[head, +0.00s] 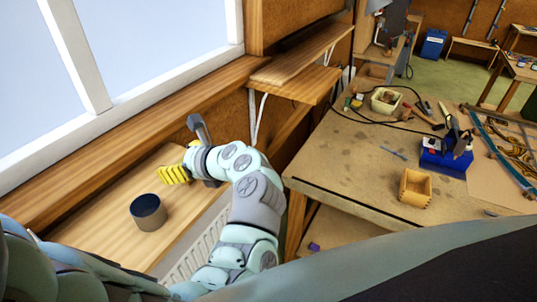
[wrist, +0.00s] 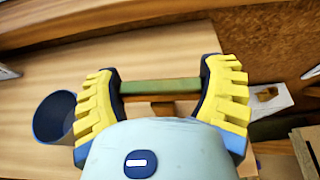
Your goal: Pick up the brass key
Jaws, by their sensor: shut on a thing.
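My gripper (head: 172,174) is over the wooden ledge under the window, to the upper right of the dark cup. In the wrist view its two yellow ribbed fingers (wrist: 160,88) stand apart and are shut on a slim olive-green bar (wrist: 160,86). The bar spans straight from one finger to the other, its ends covered by the fingers. I cannot tell from its visible part whether it is the brass key. In the head view the fingers hide whatever is between them. No other key can be made out.
The dark cup (head: 148,212) stands on the wooden ledge (head: 95,235); it also shows in the wrist view (wrist: 54,117). A workbench (head: 335,165) to the right holds a small wooden box (head: 415,187), a blue box (head: 446,162) and tools. Wall shelves (head: 300,82) stand beyond my arm.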

